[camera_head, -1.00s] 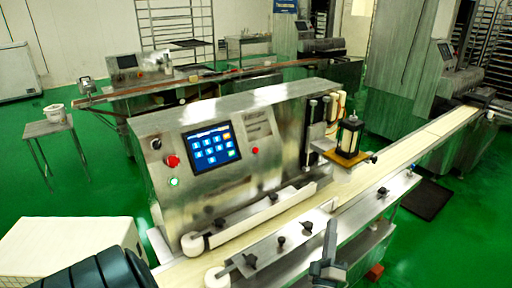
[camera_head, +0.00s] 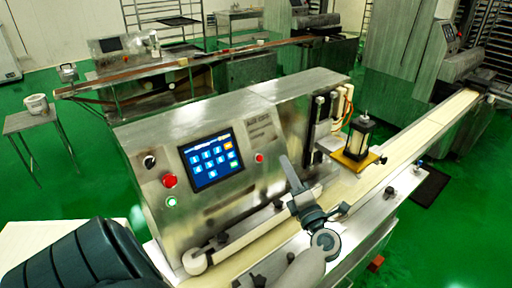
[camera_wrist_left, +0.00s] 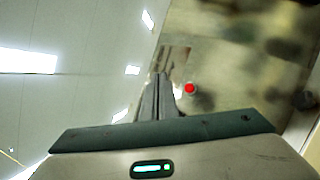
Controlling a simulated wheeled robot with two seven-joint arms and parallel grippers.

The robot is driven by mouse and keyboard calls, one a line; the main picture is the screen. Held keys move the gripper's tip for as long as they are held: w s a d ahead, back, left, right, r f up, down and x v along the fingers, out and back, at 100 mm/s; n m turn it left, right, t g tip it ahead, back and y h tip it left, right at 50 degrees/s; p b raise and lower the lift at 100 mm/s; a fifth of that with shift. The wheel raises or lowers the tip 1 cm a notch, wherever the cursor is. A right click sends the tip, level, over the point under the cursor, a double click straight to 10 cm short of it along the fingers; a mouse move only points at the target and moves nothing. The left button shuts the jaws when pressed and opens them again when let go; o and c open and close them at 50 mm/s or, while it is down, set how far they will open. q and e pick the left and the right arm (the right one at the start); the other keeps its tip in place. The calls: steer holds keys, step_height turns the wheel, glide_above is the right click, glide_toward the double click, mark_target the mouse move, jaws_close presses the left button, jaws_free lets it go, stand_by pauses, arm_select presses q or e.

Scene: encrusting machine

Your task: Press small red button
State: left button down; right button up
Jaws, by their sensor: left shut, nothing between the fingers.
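The small red button (camera_head: 259,158) is on the front panel of the steel encrusting machine, right of the touchscreen (camera_head: 212,158). A larger red button (camera_head: 169,181) is left of the screen. My left gripper (camera_head: 287,163) is shut and empty, its fingers pointing up toward the panel, a little right of the small red button in the head view. In the left wrist view a red button (camera_wrist_left: 190,88) shows just right of the shut fingers (camera_wrist_left: 161,80), apart from them in the picture. Depth between them is unclear. My right gripper is not in view.
A green-lit button (camera_head: 171,202) is below the larger red one, and a black knob (camera_head: 150,162) above it. A conveyor belt (camera_head: 405,150) runs along the machine's front, under my left arm. A framed unit (camera_head: 358,140) stands over the belt at the right.

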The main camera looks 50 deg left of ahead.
mark_target(260, 158)
arm_select(q)
steer(key=a+f+b, duration=0.2)
steer(key=a+f, duration=0.1)
steer(key=a, duration=0.4)
steer(key=shift+w+a+f+b, duration=0.25)
steer(key=shift+f+b, duration=0.15)
stand_by(0.6)
steer(key=shift+a, duration=0.1)
stand_by(1.9)
steer(key=shift+a+f, duration=0.15)
steer(key=shift+a, duration=0.1)
steer(key=shift+a+f, duration=0.15)
steer(key=shift+a, duration=0.2)
stand_by(1.1)
steer(key=shift+d, duration=0.15)
steer(key=shift+d+r+p, duration=0.3)
steer(key=shift+d, duration=0.25)
steer(key=shift+r, duration=0.1)
